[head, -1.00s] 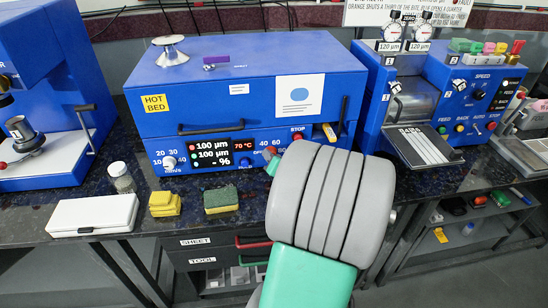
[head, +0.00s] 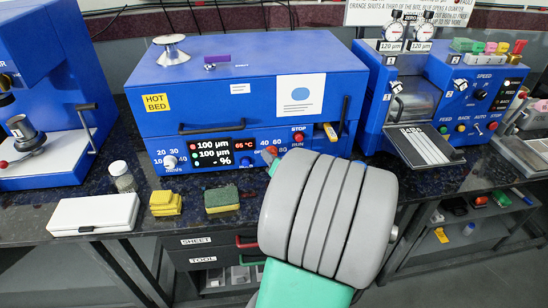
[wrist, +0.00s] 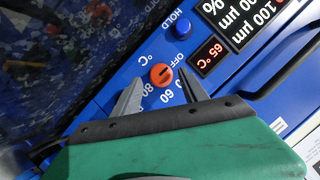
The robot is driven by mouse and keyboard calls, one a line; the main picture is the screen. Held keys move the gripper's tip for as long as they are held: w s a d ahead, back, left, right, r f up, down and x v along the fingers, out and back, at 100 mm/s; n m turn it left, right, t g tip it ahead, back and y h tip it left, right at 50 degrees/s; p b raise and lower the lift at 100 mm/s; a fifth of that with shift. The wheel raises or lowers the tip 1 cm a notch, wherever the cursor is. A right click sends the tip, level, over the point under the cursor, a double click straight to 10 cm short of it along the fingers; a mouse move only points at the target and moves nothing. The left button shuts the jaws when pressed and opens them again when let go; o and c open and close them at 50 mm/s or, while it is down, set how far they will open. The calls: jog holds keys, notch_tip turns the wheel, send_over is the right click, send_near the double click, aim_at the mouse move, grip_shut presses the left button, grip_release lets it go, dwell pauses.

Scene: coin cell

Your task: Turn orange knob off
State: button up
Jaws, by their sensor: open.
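The orange knob (wrist: 161,74) is on the blue hot bed panel, among printed marks OFF, 60 and 80. A line crosses its face; I cannot tell surely which mark it points to. My gripper (wrist: 158,82) is open, with one grey finger on each side of the knob; I cannot tell whether they touch it. The small red display (wrist: 212,50) beside the knob reads 65 °C. In the head view the hot bed (head: 240,90) stands at the middle, and my arm hides much of the knob area.
A blue HOLD button (wrist: 181,25) and a dark handle (wrist: 285,72) are near the knob. In the head view a red STOP button (head: 299,138) is to the right. Sponges (head: 221,200) and a white box (head: 93,212) lie on the counter in front.

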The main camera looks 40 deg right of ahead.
jog(key=v, duration=0.6)
jog(key=shift+a, duration=0.1)
jog(key=w+a+r+n+g+y+p, duration=0.1)
jog(key=w+a+n+g+y+p, duration=0.2)
jog(key=a, duration=0.6)
jog(key=w+a+n+g+y+p, duration=0.1)
jog(key=a+n+g+y+p, duration=0.15)
jog(key=a+n, duration=0.45)
jog(key=s+a+r+g+p, duration=0.2)
jog(key=s+a+r, duration=0.1)
jog(key=a, duration=0.3)
jog(key=s+a+r+n+g+p, duration=0.1)
jog(key=s+a+r+g+p, duration=0.1)
jog(key=a, duration=0.5)
jog(key=s+r, duration=0.1)
jog(key=s, duration=0.1)
jog(key=shift+s+r+n, duration=0.25)
jog(key=shift+r+n, duration=0.05)
jog(key=shift+g, duration=0.25)
jog(key=shift+c, duration=0.2)
